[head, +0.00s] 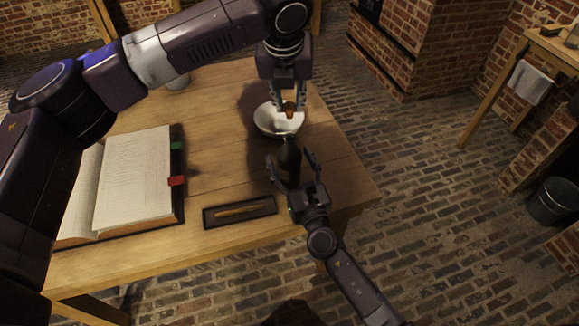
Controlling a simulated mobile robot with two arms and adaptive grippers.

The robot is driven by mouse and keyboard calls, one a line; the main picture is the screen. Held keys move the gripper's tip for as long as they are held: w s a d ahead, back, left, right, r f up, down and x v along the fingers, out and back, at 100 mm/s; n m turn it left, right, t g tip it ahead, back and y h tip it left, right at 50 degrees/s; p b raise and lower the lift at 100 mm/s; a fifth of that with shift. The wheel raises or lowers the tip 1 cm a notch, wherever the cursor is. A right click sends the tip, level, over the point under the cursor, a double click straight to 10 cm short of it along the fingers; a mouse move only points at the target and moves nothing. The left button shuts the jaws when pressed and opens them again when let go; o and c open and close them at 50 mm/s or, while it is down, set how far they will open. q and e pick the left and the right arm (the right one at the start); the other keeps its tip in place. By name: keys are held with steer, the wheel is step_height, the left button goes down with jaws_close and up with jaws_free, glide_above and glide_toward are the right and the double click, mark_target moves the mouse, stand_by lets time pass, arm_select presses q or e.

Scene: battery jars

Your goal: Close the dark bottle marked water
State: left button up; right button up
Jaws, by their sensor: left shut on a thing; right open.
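The dark bottle (289,160) stands upright near the right edge of the wooden table. No label can be read on it from here. My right gripper (292,163) is open, with one finger on each side of the bottle; I cannot tell whether they touch it. My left gripper (289,103) points down above and behind the bottle. It is shut on a small brown stopper (289,109), held over the white bowl (263,122) as seen in this view. The bottle's mouth is hard to make out.
An open book (133,180) with green and red tabs lies on the left of the wooden table (225,150). A dark tray (211,220) with a wooden stick (240,210) lies at the front. A pale vessel (178,83) stands at the back. Bare wood lies between book and bowl.

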mark_target(289, 115)
steer(key=shift+w+a, duration=0.1)
steer(key=shift+w, duration=0.2)
steer(key=shift+c, duration=0.4)
steer(key=c, duration=1.7)
arm_select(q)
steer(key=shift+f, duration=2.35)
steer(key=shift+f, duration=0.1)
steer(key=shift+f, duration=0.8)
steer(key=shift+c, duration=0.2)
steer(key=shift+f, duration=0.65)
